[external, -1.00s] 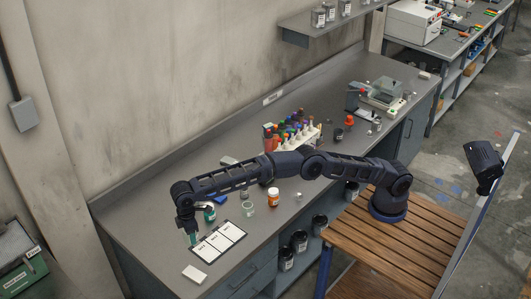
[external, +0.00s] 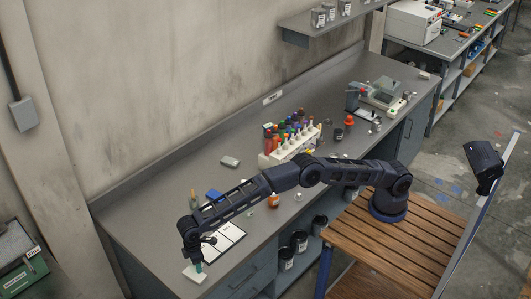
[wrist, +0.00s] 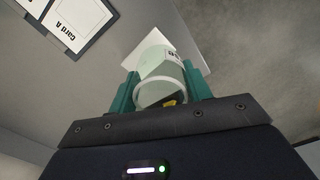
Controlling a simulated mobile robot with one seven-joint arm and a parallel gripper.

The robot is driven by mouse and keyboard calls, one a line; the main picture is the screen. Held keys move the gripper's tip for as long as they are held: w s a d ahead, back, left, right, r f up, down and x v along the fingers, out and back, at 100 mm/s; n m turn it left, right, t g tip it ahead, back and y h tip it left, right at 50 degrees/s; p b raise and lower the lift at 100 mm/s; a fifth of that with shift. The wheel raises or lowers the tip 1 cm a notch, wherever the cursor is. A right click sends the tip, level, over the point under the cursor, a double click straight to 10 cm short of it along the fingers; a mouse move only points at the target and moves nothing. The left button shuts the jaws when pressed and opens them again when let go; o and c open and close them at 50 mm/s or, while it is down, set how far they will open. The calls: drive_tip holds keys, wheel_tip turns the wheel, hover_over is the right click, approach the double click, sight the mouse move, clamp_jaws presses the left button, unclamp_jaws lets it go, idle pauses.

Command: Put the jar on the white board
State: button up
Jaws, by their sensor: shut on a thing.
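The jar (wrist: 160,72) is pale, see-through and round-mouthed, with a dark-printed label on its far side. My gripper (wrist: 161,90) is shut on it, one teal finger on each side. In the external view my gripper (external: 198,266) points down at the small white board (external: 194,276), near the bench's front left. The jar is hard to make out there behind the fingers. In the wrist view the white board (wrist: 190,42) shows behind and beyond the jar. I cannot tell whether the jar touches it.
A black-framed card sheet (external: 228,238) lies beside the white board; its "Card A" end (wrist: 72,22) shows in the wrist view. An orange jar (external: 273,201), a blue item (external: 214,195) and a rack of colored bottles (external: 290,145) stand farther back. The bench's front edge is close.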

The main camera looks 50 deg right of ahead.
drive_tip(key=shift+f, duration=3.1)
drive_tip(key=shift+f, duration=0.1)
drive_tip(key=o, duration=1)
drive_tip(key=shift+c, duration=0.2)
wheel_tip(320, 180, up, 12)
drive_tip(key=shift+r, duration=0.1)
